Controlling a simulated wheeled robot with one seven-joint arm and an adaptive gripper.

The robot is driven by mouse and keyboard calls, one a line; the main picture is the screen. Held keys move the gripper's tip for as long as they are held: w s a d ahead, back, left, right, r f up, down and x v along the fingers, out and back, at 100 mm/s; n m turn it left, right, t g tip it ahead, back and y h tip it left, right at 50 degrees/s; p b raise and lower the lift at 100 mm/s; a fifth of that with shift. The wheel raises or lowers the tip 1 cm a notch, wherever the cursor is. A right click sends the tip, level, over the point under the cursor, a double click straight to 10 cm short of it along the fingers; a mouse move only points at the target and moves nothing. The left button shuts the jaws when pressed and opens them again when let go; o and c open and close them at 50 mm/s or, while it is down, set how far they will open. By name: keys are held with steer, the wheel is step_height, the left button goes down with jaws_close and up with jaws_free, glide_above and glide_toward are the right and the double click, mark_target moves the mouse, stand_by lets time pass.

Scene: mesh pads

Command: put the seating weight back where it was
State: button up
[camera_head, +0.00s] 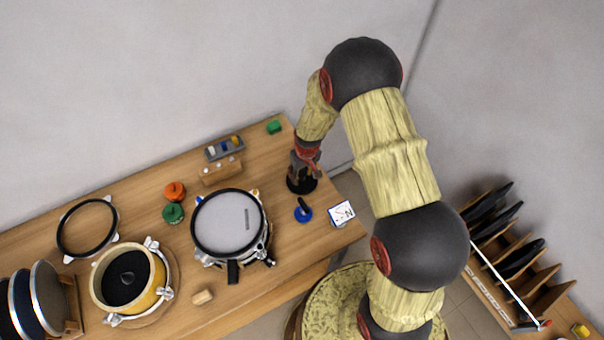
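My gripper (303,172) is at the right part of the wooden bench, pointing down. A black round piece (301,186) sits directly below its fingers and looks like the seating weight, though I cannot be sure. The fingers are small and dark against it, so I cannot tell whether they grip it or whether it rests on the bench. A drum with a pale mesh head and black hoop (228,224) stands left of the gripper. A yellow drum (128,278) with a dark inside stands further left on a round wooden board.
A blue disc with a black handle (303,211) and a white card (341,213) lie near the gripper. Orange (174,191) and green (172,212) knobbed pieces stand left of the mesh drum. A loose black hoop (87,229) lies far left. A rack (510,260) stands right.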

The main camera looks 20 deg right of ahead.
steer(key=shift+o, duration=0.3)
step_height(320, 180, up, 12)
steer(key=s+p, duration=0.1)
steer(key=s, duration=0.1)
step_height(320, 180, up, 14)
steer(key=t, duration=0.1)
glide_above(304, 175)
steer(key=s, duration=0.3)
steer(key=s+r+m+t, duration=0.1)
steer(key=s+r, duration=0.7)
steer(key=s, duration=0.3)
steer(key=s+r+m+t, duration=0.1)
steer(key=s+r, duration=0.8)
steer(key=s, duration=0.2)
steer(key=shift+r+t, duration=0.15)
steer(key=shift+t, duration=0.25)
steer(key=shift+a, duration=0.1)
